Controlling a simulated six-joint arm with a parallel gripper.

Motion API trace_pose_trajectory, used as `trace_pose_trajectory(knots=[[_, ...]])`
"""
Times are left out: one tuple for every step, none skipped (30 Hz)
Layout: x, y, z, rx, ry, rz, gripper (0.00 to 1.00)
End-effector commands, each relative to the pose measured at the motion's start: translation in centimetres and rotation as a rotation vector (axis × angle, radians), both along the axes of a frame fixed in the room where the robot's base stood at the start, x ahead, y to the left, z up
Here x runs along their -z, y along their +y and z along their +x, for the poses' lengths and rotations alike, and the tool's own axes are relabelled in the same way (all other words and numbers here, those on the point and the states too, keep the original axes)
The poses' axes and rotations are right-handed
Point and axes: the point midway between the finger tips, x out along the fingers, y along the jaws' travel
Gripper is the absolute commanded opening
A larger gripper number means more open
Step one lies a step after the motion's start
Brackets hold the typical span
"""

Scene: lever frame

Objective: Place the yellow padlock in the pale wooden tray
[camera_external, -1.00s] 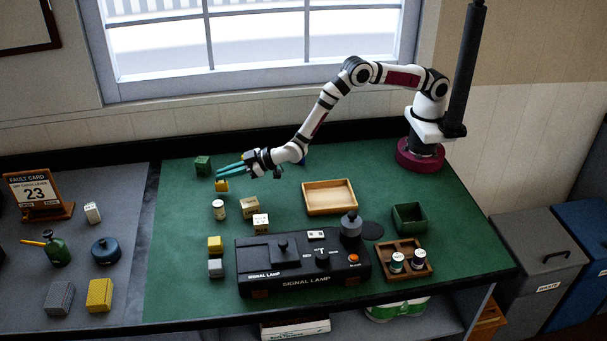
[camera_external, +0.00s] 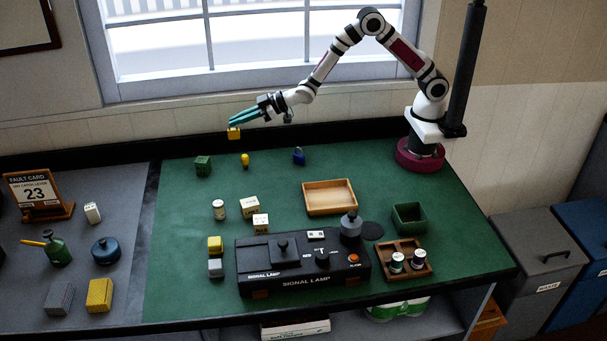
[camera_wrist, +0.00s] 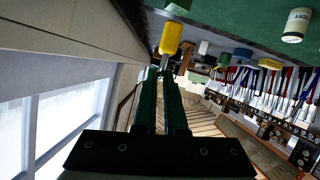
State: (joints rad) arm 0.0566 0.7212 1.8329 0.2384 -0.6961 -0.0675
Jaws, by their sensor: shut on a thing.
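The yellow padlock (camera_external: 234,133) hangs at the tips of my gripper (camera_external: 232,121), in the air near the back wall at the left rear of the green bench. In the wrist view the yellow padlock (camera_wrist: 171,37) shows just beyond the green fingertips of my gripper (camera_wrist: 163,72), with a grey part between them. My gripper is shut on it. The pale wooden tray (camera_external: 330,209) lies on the green bench, to the right of and nearer than the padlock. It looks empty.
A green cube (camera_external: 203,166), a small yellow object (camera_external: 245,160) and a blue object (camera_external: 299,156) stand along the back. The black signal lamp box (camera_external: 303,265) is in front of the tray, with a green bin (camera_external: 409,218) to the right. The bench between the back objects and the tray is clear.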

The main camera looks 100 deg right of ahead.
Motion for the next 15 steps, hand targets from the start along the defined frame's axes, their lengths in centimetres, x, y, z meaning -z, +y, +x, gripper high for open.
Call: trace_pose_trajectory(knots=[[-0.5,-0.7,-0.4,-0.034,0.0,-0.001,0.0],[-0.7,-0.8,-0.7,-0.064,-0.001,-0.001,0.0],[-0.9,-1.0,-1.1,-0.103,0.0,-0.001,0.0],[-1.1,-1.0,-1.4,-0.134,0.0,-0.001,0.0],[-1.2,-1.0,-1.8,-0.165,0.0,0.0,0.0],[-1.3,-0.9,-2.3,-0.208,0.002,-0.001,0.0],[-1.4,-0.8,-2.8,-0.241,0.001,0.001,0.0],[-1.5,-0.7,-3.3,-0.276,0.0,-0.001,0.0],[-1.4,-0.5,-4.1,-0.328,0.001,0.0,0.0],[-1.4,-0.3,-4.8,-0.37,0.001,0.0,0.0],[-1.3,0.0,-5.7,-0.417,0.001,0.0,0.0],[-1.3,0.4,-7.1,-0.487,0.001,0.001,0.0],[-1.1,0.9,-8.4,-0.545,0.002,0.002,0.0],[-0.9,1.4,-9.7,-0.603,0.002,0.003,0.0],[-0.7,2.0,-11.6,-0.676,0.003,0.004,0.0]])
